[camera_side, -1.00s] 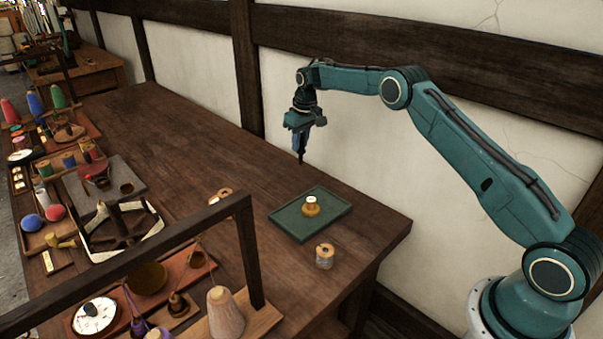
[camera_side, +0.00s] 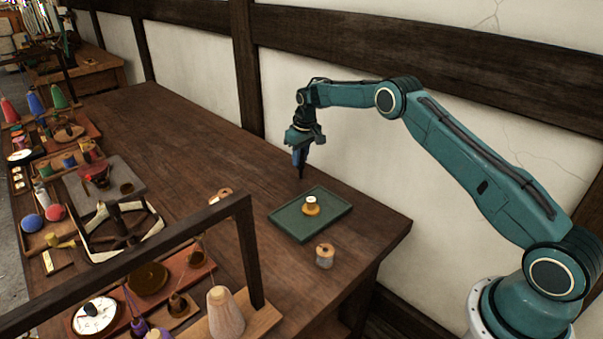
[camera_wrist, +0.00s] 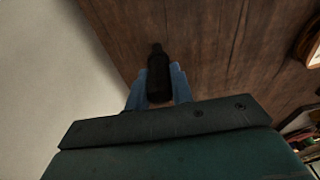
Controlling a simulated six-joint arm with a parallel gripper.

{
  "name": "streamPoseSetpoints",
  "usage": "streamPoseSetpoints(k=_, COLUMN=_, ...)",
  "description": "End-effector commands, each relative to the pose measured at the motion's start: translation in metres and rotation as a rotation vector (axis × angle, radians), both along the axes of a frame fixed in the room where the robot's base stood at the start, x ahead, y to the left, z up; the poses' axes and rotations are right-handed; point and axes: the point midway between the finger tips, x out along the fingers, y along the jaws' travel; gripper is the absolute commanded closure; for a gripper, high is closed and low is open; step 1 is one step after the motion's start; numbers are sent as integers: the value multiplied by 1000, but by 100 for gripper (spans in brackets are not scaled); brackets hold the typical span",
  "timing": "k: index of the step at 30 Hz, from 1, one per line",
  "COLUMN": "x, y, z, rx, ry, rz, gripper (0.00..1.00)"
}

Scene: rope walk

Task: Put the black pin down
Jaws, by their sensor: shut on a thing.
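My gripper (camera_side: 299,160) is shut on the black pin and holds it over the bare table top, behind the green tray. In the wrist view the black pin (camera_wrist: 158,76) sits between the blue fingers of my gripper (camera_wrist: 160,82), its narrow end pointing away. In the side view the pin's lower tip (camera_side: 300,174) shows just under the fingers, pointing down. I cannot tell for sure whether the tip touches the wood.
A wooden spool (camera_side: 325,256) stands near the table edge. A dark wooden frame (camera_side: 130,262) crosses the front. The table (camera_side: 200,135) left of my gripper is clear.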

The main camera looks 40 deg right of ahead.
Motion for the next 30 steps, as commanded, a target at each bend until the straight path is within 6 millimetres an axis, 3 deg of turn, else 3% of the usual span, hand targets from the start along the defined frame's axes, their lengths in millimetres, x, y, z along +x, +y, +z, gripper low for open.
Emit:
streamPoseSetpoints(k=5, x=0, y=0, z=-2, rx=0, ry=-1, rz=0, gripper=100)
streamPoseSetpoints(k=6, x=0, y=0, z=-3, rx=0, ry=0, rz=0, gripper=73)
streamPoseSetpoints(k=9, x=0, y=0, z=-3, rx=0, ry=0, rz=0, gripper=56)
streamPoseSetpoints(k=22, x=0, y=0, z=1, rx=0, ry=-1, rz=0, gripper=56)
streamPoseSetpoints(k=30, x=-3, y=0, z=27, rx=-1, ry=-2, rz=-1, gripper=56)
